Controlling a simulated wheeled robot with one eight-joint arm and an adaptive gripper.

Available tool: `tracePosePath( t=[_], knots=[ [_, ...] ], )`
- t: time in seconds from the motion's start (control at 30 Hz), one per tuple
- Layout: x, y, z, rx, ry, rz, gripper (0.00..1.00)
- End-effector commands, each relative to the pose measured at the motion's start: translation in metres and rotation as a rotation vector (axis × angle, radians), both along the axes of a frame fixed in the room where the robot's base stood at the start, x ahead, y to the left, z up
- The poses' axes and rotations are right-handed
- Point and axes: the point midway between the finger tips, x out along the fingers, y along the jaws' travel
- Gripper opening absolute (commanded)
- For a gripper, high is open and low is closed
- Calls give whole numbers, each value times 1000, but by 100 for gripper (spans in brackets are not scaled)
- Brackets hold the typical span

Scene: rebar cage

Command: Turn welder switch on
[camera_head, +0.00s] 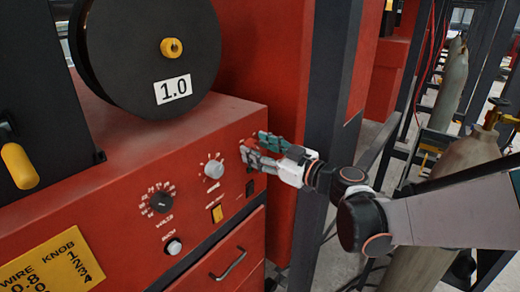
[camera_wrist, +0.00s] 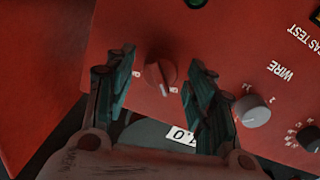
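The welder (camera_head: 120,180) is a red box with a sloping front panel of knobs and dials. Its red rotary switch (camera_wrist: 160,75) shows in the wrist view, with a pale line across it and small white marks beside it. My gripper (camera_head: 250,149) is at the upper right of the panel in the head view, its green-grey fingers pointing at the panel. In the wrist view my gripper (camera_wrist: 158,77) is open, one finger on each side of the switch with gaps between. The switch is mostly hidden by the fingers in the head view.
A grey wire knob (camera_head: 214,169) and a black volts dial (camera_head: 160,202) lie left of my gripper. A black spool (camera_head: 150,60) marked 1.0 stands on top. A dark post (camera_head: 328,110) stands close behind my gripper. Gas cylinders (camera_head: 455,165) stand at the right.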

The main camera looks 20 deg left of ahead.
Motion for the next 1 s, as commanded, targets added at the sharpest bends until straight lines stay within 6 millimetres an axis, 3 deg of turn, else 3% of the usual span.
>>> tracePosePath(
  t=[0.03, 0.17, 0.57, 1.0],
  knots=[
    [0, 0, 0, 0, 0, 0, 34],
    [0, 0, 0, 0, 0, 0, 7],
    [0, 0, 0, 17, 43, 0, 8],
    [1, -1, 0, 143, 345, 0, 8]
  ],
)
